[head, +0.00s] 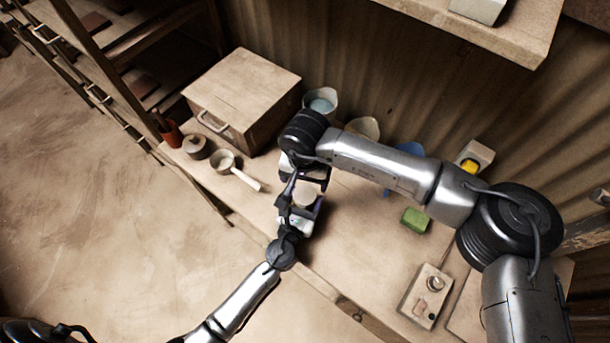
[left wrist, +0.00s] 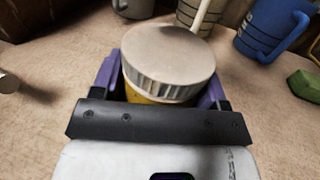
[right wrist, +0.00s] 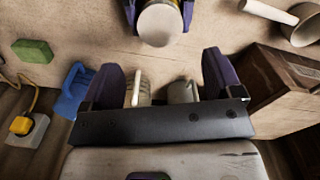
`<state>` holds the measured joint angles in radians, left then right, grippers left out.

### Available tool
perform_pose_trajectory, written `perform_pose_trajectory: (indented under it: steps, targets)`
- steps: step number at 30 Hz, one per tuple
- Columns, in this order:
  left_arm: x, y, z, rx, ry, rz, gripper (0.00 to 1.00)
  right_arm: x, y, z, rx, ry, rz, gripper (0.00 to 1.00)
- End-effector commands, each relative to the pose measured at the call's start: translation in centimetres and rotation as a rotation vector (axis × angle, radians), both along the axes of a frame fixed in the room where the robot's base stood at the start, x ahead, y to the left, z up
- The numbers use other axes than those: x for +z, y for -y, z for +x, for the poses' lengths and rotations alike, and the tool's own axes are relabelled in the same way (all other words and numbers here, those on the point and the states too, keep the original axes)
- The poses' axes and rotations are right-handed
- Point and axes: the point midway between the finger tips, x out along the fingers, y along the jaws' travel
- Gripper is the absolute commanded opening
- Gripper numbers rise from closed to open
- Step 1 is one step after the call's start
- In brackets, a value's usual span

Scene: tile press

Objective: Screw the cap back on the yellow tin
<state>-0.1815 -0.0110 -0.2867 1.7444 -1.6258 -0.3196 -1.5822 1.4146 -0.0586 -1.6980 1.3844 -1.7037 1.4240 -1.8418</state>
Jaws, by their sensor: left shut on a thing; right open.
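The yellow tin (left wrist: 160,98) stands between the purple fingers of my left gripper (left wrist: 163,92), which is shut on it. The pale round cap (left wrist: 168,52) with a ridged edge sits on top of the tin; I cannot tell how tight it is. In the head view the cap (head: 305,194) is near the middle of the bench, with my left gripper (head: 301,206) around the tin. The cap also shows in the right wrist view (right wrist: 160,25). My right gripper (right wrist: 162,82) is open and empty, a short way off from the tin on its far side.
Behind stand a grey mug (head: 320,101), a striped mug (right wrist: 142,86) and a blue mug (head: 407,157). A green block (head: 414,220), socket box (head: 475,155) and switch plate (head: 427,295) lie right. A wooden box (head: 243,92) and saucepan (head: 224,161) are left.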

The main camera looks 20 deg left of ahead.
Motion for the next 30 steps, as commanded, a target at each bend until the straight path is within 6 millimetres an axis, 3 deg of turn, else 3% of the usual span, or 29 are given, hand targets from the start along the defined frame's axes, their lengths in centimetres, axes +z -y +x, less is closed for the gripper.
perform_pose_trajectory:
  steps: [7, 21, 30]
  targets:
    - [0.0, 0.0, 0.0, 0.000, -0.001, 0.000, 0.01, -0.6, 0.0, 0.0, -0.002, -0.002, 0.000, 0.85]
    - [0.0, 0.0, 0.0, -0.001, -0.001, 0.000, 0.01, -6.4, -0.1, -0.1, -0.003, -0.002, 0.000, 0.85]
    - [0.0, 0.0, 0.0, -0.001, -0.001, 0.000, 0.01, -7.9, 0.0, 0.0, -0.003, 0.000, 0.000, 0.85]
